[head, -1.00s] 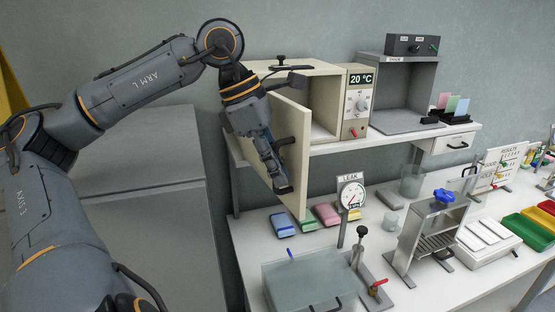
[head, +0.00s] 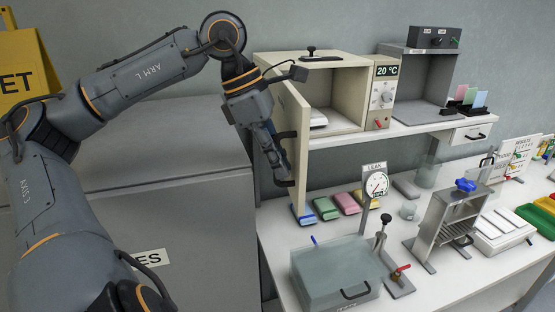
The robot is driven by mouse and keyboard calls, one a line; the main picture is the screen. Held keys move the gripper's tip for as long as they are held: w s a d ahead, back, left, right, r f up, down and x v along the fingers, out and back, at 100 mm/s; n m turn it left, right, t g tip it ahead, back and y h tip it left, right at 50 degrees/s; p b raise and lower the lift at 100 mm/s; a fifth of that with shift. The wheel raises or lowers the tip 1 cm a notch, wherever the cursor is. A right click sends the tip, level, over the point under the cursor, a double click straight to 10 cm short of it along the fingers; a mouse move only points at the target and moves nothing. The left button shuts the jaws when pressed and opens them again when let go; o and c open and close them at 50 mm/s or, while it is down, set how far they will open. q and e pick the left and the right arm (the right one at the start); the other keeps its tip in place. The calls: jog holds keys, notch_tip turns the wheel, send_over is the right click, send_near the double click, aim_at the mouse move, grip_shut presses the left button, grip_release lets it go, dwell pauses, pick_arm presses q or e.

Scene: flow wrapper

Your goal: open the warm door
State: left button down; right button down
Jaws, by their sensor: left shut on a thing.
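The warm cabinet (head: 320,68) is a cream box on the shelf with a 20 °C display (head: 387,71) on its right panel. Its door (head: 297,115) stands wide open, swung out to the left toward me and seen almost edge-on. The cabinet's inside is open to view and holds a pale item (head: 318,119). My left gripper (head: 281,171) is shut on the dark door handle (head: 288,160) on the door's outer side. The gripper partly hides the handle. My right gripper is not in view.
Below on the bench lie several coloured packs (head: 346,203), a leak gauge (head: 375,184) and a clear lidded chamber (head: 335,275). A metal rack (head: 449,217) stands right of them. A grey cabinet (head: 190,215) is at the left, under my left arm.

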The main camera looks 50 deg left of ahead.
pick_arm(q)
jog(key=c, duration=1.7)
grip_release()
jog(key=shift+r, duration=0.1)
jog(key=v, duration=1.2)
